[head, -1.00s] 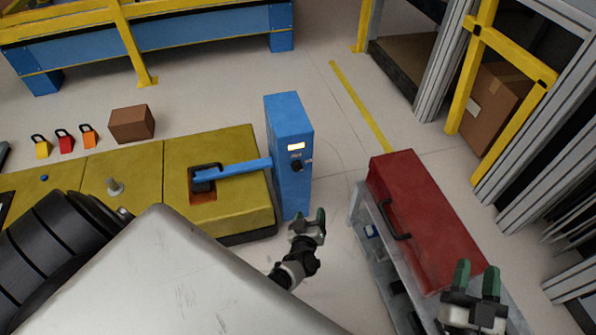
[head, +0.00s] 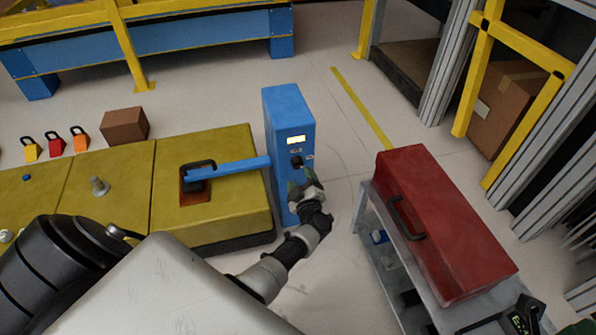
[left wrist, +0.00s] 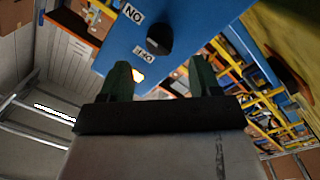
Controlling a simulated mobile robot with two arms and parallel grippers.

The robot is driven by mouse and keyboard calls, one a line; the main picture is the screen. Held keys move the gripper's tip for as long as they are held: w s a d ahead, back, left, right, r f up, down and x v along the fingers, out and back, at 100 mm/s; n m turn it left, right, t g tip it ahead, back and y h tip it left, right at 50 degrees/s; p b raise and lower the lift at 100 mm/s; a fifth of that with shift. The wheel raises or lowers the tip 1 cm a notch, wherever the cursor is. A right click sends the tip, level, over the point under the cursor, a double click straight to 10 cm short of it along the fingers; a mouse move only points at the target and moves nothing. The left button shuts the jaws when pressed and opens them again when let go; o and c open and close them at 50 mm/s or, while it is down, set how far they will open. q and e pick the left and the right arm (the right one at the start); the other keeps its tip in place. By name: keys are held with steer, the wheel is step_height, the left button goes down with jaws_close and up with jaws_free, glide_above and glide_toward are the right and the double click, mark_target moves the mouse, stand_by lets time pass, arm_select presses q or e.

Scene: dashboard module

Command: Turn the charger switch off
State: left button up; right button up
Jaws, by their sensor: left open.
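The charger is a blue upright box (head: 288,115) with a lit display (head: 296,140) and a dark round switch knob (head: 297,162) on its front. The knob also shows in the left wrist view (left wrist: 159,40), between and beyond the fingertips. A label reading ON upside down (left wrist: 132,13) and a second label, partly legible (left wrist: 143,54), sit beside it. I cannot tell which label the knob points to. My left gripper (head: 302,182) is open and empty, just in front of and below the knob, apparently not touching it.
A blue arm (head: 230,168) joins the charger to a yellow unit (head: 225,220) on the left. A red toolbox (head: 440,225) with a black handle lies on a grey cart (head: 362,225) at right. Several padlocks and a brown box (head: 124,126) stand behind. Floor between charger and cart is clear.

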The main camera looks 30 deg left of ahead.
mark_target(297, 166)
arm_select(q)
steer(key=b+x, duration=0.1)
steer(key=x, duration=0.3)
steer(key=shift+w+a+f, duration=0.1)
steer(key=shift+w+a, duration=0.25)
steer(key=shift+a, duration=0.1)
steer(key=shift+b, duration=0.3)
steer(key=c, duration=0.9)
